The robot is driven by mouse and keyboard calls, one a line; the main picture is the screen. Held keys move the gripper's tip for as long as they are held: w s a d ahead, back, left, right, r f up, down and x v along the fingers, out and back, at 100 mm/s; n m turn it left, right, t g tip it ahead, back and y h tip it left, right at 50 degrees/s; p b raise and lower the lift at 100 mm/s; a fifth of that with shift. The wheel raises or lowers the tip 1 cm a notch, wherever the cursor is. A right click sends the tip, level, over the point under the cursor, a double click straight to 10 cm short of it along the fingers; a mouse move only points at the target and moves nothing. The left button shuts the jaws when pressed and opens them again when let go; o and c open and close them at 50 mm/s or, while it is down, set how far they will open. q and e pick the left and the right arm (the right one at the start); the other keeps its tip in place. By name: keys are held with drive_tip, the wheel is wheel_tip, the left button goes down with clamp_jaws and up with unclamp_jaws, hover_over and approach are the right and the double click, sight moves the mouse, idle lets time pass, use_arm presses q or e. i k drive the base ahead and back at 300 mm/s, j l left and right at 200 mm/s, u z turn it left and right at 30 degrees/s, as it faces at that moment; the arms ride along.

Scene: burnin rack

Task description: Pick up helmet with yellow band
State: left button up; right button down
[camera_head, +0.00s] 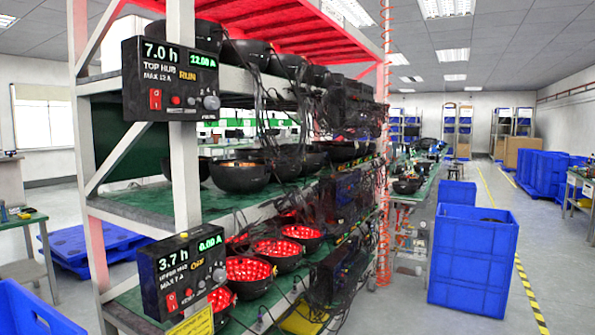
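Several black bowl-shaped helmets stand on the rack. On the middle shelf there are dark ones, such as a helmet (240,177) near the front post. More dark helmets (245,53) sit on the top shelf. I cannot make out a yellow band on any helmet. Neither gripper is in view.
Control boxes reading 7.0 h (170,78) and 3.7 h (182,272) hang on the rack's front. Cables hang along its side. A large blue bin (470,262) stands right; another blue container (35,312) is at lower left. Open floor lies to the right.

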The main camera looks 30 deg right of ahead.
sight(284, 174)
drive_tip(key=i+l+z, duration=0.15)
drive_tip(key=l, duration=0.35)
drive_tip(key=l+z, duration=0.1)
drive_tip(key=l, duration=0.35)
drive_tip(key=i+l+z, duration=0.15)
drive_tip(key=l, duration=0.3)
